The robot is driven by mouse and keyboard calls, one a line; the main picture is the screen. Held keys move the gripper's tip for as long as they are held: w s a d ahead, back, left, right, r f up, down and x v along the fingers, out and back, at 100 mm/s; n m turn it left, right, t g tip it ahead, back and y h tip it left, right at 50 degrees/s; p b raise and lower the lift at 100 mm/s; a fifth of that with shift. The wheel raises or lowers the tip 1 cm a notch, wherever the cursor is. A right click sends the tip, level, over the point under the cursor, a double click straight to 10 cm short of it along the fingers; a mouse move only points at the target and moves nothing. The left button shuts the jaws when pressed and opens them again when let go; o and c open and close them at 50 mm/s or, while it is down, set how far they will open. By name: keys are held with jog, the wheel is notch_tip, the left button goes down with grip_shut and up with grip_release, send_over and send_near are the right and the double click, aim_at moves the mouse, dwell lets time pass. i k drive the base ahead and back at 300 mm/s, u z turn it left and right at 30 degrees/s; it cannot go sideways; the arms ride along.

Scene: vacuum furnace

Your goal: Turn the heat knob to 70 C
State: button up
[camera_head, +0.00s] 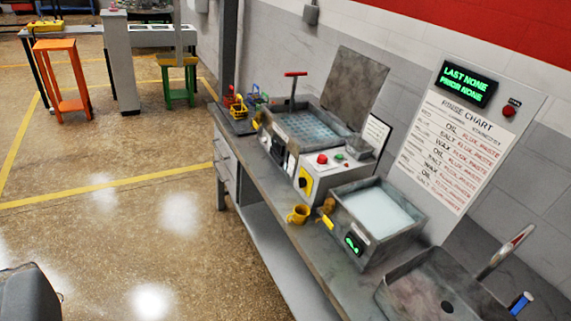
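No label reading heat or 70 C is legible, so I cannot tell which control is the heat knob. A dark round knob (303,183) sits on a yellow plate on the front of the grey control box, mid-bench. To its right, a tank of pale liquid (378,209) has a small green-lit display (354,243) on its front, too small to read. A yellow part (328,223) sticks out beside that display. My gripper is not in view.
The grey bench (262,190) runs along the wall, with a yellow mug (299,214) near its front edge. A lidded basin (308,125), sink (430,300) and rinse chart (455,150) stand along it. Open floor (130,225) lies left.

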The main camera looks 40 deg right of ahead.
aim_at(322, 159)
jog(key=z, duration=0.3)
jog(key=k, duration=0.15)
jog(key=u, duration=0.55)
jog(key=i, duration=1.25)
jog(key=z, duration=1)
jog(key=i, duration=0.95)
jog(key=z, duration=1.05)
jog(key=i, duration=0.4)
jog(key=z, duration=0.3)
